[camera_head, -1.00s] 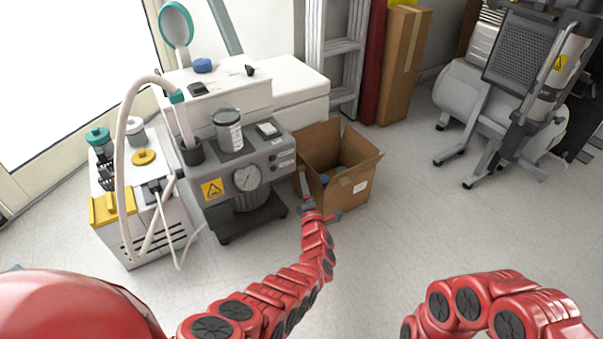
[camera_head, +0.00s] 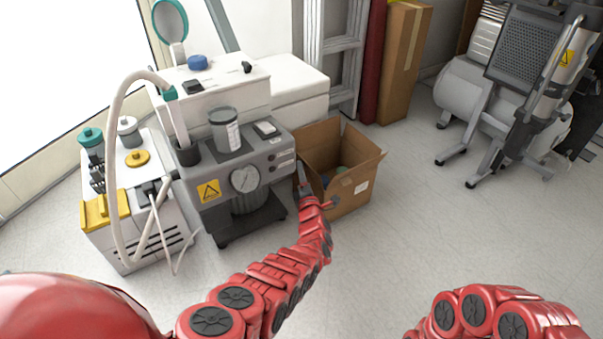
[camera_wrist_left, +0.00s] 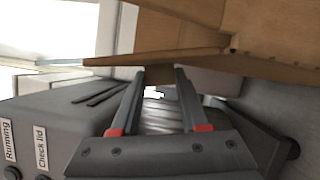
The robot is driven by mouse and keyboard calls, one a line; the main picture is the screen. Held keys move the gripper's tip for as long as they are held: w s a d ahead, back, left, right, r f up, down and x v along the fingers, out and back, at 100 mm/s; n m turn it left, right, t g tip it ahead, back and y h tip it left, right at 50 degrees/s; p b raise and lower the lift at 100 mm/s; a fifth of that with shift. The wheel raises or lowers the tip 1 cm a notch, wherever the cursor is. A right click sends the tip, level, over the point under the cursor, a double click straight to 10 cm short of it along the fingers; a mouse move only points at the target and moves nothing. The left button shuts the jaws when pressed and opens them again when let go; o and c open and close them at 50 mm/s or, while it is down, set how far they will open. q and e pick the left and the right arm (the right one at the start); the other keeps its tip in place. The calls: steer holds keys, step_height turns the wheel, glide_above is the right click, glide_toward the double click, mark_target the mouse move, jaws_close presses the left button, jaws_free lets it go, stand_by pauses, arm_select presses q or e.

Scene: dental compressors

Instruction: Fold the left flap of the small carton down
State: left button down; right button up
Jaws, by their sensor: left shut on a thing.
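The small carton (camera_head: 349,196) stands open on the floor, with some green and blue things partly visible inside. Its left flap (camera_head: 306,172) is at the side facing the grey compressor and is partly hidden by my gripper. My left gripper (camera_head: 301,180) is at this flap. In the left wrist view, the brown flap (camera_wrist_left: 160,75) sits between the fingertips of my left gripper (camera_wrist_left: 160,72), which is shut on it. The right gripper is out of view; only my right arm shows at the lower right.
The grey compressor (camera_head: 235,180) with a gauge stands close to the carton's left. A white unit (camera_head: 140,205) with a hose is further left. A ladder (camera_head: 335,60) and a tall carton (camera_head: 405,60) stand behind. The floor right of the carton is clear.

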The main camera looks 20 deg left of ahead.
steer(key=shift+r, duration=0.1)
arm_select(q)
steer(key=m+p, duration=0.2)
steer(key=r+m+p, duration=0.1)
steer(key=shift+w+d+r+g+h, duration=0.1)
steer(key=shift+w+d+g+h, duration=0.25)
steer(key=shift+g+h, duration=0.05)
steer(key=shift+w+d+r+m+g, duration=0.1)
steer(key=shift+w+m+g, duration=0.1)
steer(key=shift+m+g, duration=0.35)
steer(key=shift+m, duration=0.45)
steer(key=shift+w+d+m+g, duration=0.15)
steer(key=shift+w+m+g, duration=0.1)
steer(key=shift+m, duration=0.35)
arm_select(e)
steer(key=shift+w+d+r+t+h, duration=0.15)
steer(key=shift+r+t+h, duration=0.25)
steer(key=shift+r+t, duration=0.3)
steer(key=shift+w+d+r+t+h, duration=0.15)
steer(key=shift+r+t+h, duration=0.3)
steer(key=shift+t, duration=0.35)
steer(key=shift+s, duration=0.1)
